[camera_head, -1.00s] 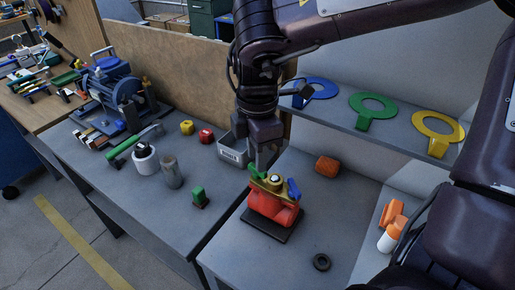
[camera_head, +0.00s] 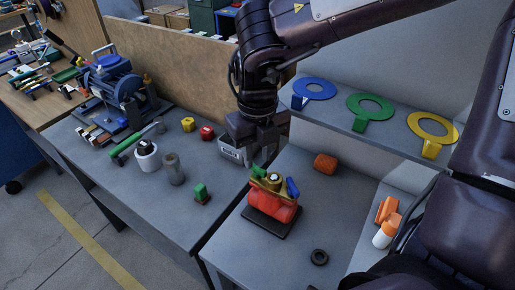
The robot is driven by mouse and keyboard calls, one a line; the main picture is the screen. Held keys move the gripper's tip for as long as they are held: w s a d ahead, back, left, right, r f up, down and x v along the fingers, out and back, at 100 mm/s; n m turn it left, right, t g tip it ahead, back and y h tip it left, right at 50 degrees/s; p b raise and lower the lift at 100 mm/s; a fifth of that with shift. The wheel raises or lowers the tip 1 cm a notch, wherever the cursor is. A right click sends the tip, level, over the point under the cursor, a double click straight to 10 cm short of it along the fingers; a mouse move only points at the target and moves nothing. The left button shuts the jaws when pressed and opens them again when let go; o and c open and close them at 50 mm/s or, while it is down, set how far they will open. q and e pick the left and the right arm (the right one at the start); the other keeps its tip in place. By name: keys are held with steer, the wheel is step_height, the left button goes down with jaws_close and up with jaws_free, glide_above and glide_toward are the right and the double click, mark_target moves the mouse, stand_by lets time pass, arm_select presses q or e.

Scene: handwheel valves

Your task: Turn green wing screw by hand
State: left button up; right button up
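The red valve body (camera_head: 271,207) stands on a dark base plate on the grey bench, with a brass top part (camera_head: 274,181). The green wing screw (camera_head: 258,172) is on the upper left of the brass part, and a blue wing screw (camera_head: 292,187) is on its right. My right gripper (camera_head: 261,160) hangs from above, with its fingertips just above and close to the green wing screw. Whether it touches the screw, and whether its fingers are apart, I cannot tell. My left gripper is not in view.
An orange block (camera_head: 325,163) and a black ring (camera_head: 319,257) lie on the bench near the valve. A grey bin (camera_head: 231,152) sits behind the gripper. Blue, green (camera_head: 370,106) and yellow rings rest on the shelf. A small green-topped block (camera_head: 201,192) stands on the left table.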

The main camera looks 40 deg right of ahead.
steer(key=n, duration=0.4)
steer(key=shift+f+b, duration=0.85)
steer(key=shift+f, duration=0.2)
steer(key=shift+c, duration=0.3)
jaws_close()
